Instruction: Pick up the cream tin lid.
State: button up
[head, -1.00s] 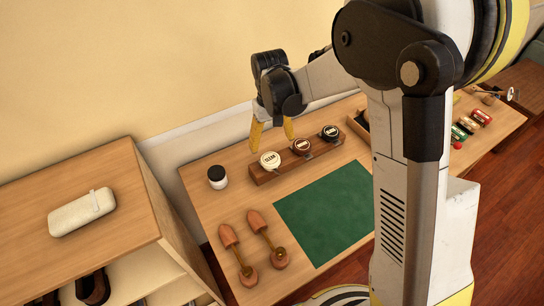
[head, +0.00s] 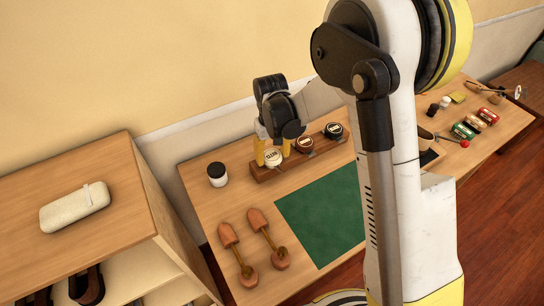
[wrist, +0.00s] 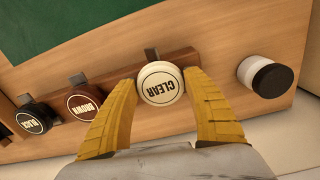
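The cream tin lid (wrist: 161,84), round and marked CLEAR, sits in the long wooden holder at its left end in the head view (head: 273,157). My gripper (wrist: 161,88) has its two yellow fingers down on either side of the lid, with both fingertips against its rim and no clear gap. It looks shut on the lid; the fingers partly cover it in the head view (head: 272,156). The lid shows no visible lift from the holder.
Brown (head: 305,145) and black (head: 333,131) tins share the wooden holder (head: 265,176). A white jar with a black lid (head: 217,174) stands close to the left. A green mat (head: 320,215) and wooden shoe trees (head: 263,235) lie in front.

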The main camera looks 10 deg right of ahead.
aim_at(273, 157)
jog(key=shift+r, duration=0.1)
dwell(0.3)
notch_tip(273, 157, up, 5)
jog(key=shift+s+d+f+p, duration=0.1)
jog(key=shift+s+f+p, duration=0.1)
jog(key=shift+p, duration=0.85)
jog(key=s+d+r+p, duration=0.5)
jog(key=s+r, duration=0.4)
jog(key=shift+s+d+r, duration=0.3)
jog(key=shift+d+r, duration=0.05)
